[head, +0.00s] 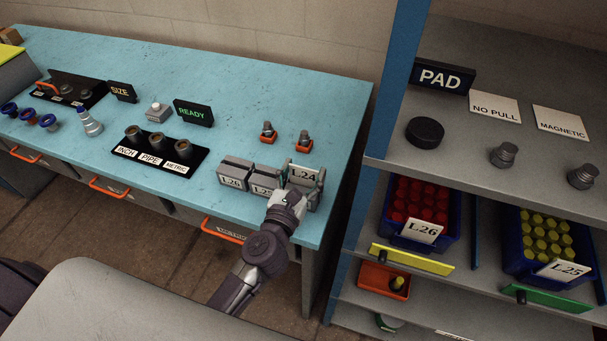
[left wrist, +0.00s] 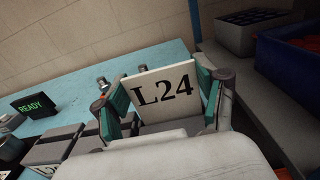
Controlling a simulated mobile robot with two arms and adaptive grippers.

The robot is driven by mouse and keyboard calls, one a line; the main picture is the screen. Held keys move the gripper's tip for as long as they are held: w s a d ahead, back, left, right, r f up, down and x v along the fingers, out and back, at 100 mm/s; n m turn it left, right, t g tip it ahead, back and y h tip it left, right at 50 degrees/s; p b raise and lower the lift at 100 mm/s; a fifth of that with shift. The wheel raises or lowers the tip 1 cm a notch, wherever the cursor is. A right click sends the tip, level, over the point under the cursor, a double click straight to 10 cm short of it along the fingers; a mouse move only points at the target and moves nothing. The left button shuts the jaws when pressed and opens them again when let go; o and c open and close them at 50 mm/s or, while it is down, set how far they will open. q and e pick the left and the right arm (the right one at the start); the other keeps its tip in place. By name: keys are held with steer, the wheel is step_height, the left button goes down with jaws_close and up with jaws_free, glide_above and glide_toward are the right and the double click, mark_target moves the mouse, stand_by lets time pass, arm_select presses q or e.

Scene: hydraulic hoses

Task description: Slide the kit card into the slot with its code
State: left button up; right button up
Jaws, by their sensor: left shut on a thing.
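The white kit card marked L24 (head: 306,175) is upright between the fingers of my left gripper (head: 301,178), near the right end of the blue bench (head: 250,95). In the left wrist view the card (left wrist: 164,92) faces me, with a green-padded finger of the gripper (left wrist: 162,95) at each side edge. Grey blocks labelled L26 (head: 234,173) and L25 (head: 265,181) stand in a row to its left. A further grey block (head: 312,198) shows partly beside the gripper. The card's lower edge is hidden, so I cannot tell whether it is in a slot.
Connectors labelled INCH, PIPE and METRIC (head: 159,147) and a READY sign (head: 193,113) stand left on the bench. Two small fittings in orange bases (head: 267,131) stand behind the blocks. A grey shelf (head: 500,190) with blue bins (head: 543,244) stands to the right.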

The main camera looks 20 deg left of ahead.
arm_select(q)
steer(key=shift+r, duration=0.1)
steer(key=o, duration=0.5)
steer(key=shift+f, duration=0.25)
steer(key=o, duration=0.4)
steer(key=shift+o, duration=0.2)
steer(key=shift+r, duration=0.1)
steer(key=shift+r, duration=0.1)
